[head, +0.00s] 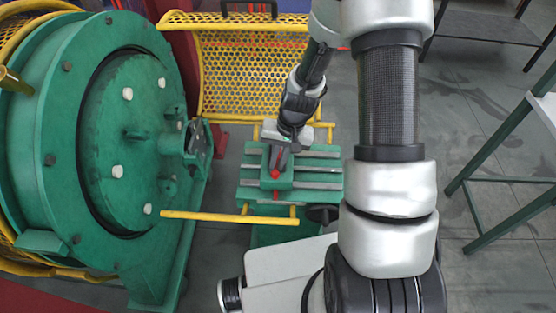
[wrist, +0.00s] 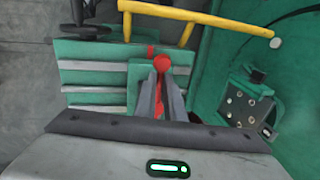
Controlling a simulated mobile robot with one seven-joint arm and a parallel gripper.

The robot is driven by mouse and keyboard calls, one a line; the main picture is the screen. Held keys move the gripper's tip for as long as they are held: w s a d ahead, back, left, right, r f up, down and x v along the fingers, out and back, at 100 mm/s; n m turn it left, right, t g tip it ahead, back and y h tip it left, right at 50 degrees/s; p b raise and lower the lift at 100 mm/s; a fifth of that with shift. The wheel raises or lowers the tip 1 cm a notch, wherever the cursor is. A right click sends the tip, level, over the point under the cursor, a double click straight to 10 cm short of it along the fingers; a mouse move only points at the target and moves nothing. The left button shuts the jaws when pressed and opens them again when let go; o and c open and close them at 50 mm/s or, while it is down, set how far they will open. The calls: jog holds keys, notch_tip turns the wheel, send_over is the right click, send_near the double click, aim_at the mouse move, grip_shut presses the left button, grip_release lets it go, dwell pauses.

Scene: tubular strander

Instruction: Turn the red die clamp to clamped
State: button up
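The red die clamp (head: 275,173) is a red lever with a round knob on the green die block (head: 283,182). Its knob (wrist: 162,63) shows in the wrist view just beyond my fingertips, and part of the red lever shows between the fingers. My gripper (head: 276,157) reaches down over the block from behind; it also shows in the wrist view (wrist: 163,82). Its two grey fingers stand close together, one on each side of the lever. I cannot tell whether they touch it. The lower part of the lever is largely hidden by the fingers.
A large green drum housing (head: 60,130) stands at the left. A yellow rail (head: 230,217) runs in front of the slotted green table (head: 320,165), with a black handwheel (head: 323,214) at its right. A yellow mesh guard (head: 240,70) stands behind.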

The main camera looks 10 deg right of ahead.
jog(key=o, duration=0.4)
jog(key=shift+s+a, duration=0.1)
jog(key=shift+s, duration=0.3)
jog(key=shift+o, duration=0.2)
jog(key=shift+w, duration=0.15)
jog(key=shift+r, duration=0.35)
jog(key=d+r+p, duration=0.2)
jog(key=d+r, duration=0.1)
jog(key=r, duration=1.3)
jog(key=shift+s+d+r, duration=0.15)
jog(key=shift+s, duration=0.3)
jog(key=s+r+n+t+p, duration=0.1)
jog(key=s+r+p, duration=0.1)
jog(key=s+r, duration=0.3)
jog(key=s+r+n+t+h+p, duration=0.1)
jog(key=s+r, duration=0.5)
jog(key=r, duration=0.7)
jog(key=s+r+n+t+h+p, duration=0.1)
jog(key=s+r+t+p, duration=0.2)
jog(key=r, duration=0.6)
jog(key=shift+s+r+p, duration=0.35)
jog(key=shift+s+p, duration=0.7)
jog(key=shift+s, duration=0.15)
